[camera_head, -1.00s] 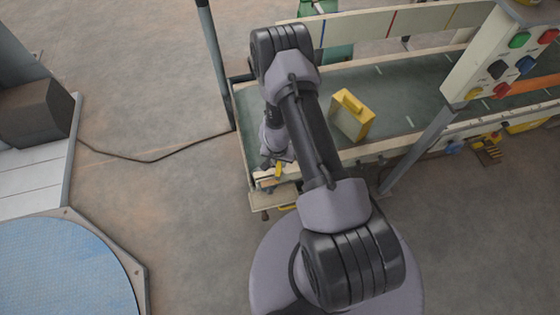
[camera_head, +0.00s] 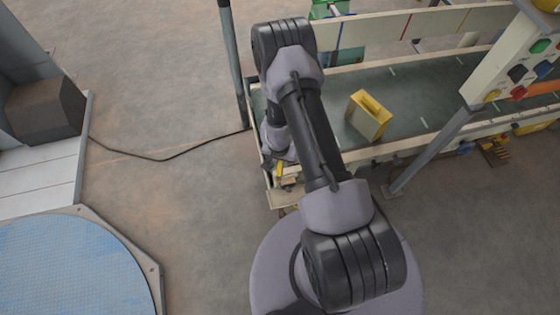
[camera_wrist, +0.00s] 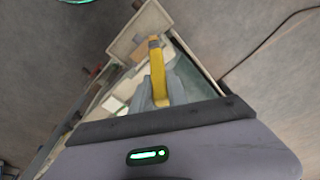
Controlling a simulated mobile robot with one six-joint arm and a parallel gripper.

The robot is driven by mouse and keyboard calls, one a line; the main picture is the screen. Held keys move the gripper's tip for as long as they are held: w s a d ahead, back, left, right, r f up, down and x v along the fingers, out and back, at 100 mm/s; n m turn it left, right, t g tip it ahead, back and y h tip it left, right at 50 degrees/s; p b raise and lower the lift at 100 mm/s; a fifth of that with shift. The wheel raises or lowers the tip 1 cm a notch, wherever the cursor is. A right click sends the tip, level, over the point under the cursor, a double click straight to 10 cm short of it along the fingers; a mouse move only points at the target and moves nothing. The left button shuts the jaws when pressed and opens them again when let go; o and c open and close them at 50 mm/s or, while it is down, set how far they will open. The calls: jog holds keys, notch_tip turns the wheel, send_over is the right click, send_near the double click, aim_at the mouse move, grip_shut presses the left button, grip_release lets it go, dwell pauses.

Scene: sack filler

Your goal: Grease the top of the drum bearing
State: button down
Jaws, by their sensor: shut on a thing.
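My gripper (camera_wrist: 156,100) is shut on a slim yellow tool (camera_wrist: 157,65) with a greyish end, seen in the wrist view. The tool points away from the wrist, above the end of the conveyor frame. In the head view a small bit of yellow (camera_head: 279,168) shows at my gripper, below my forearm; my arm hides much of the rest. I cannot tell whether the tool touches anything below it. I cannot make out a drum bearing in either view.
A yellow box (camera_head: 369,115) stands on the green conveyor belt (camera_head: 410,85). A panel with coloured buttons (camera_head: 520,62) hangs at the right. A post (camera_head: 232,60) rises at the conveyor's left end. A blue round platform (camera_head: 70,270) lies lower left. Floor between is clear except a cable (camera_head: 165,158).

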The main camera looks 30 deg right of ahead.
jog(key=shift+r+p, duration=1.95)
jog(key=shift+r, duration=0.8)
jog(key=shift+f, duration=0.15)
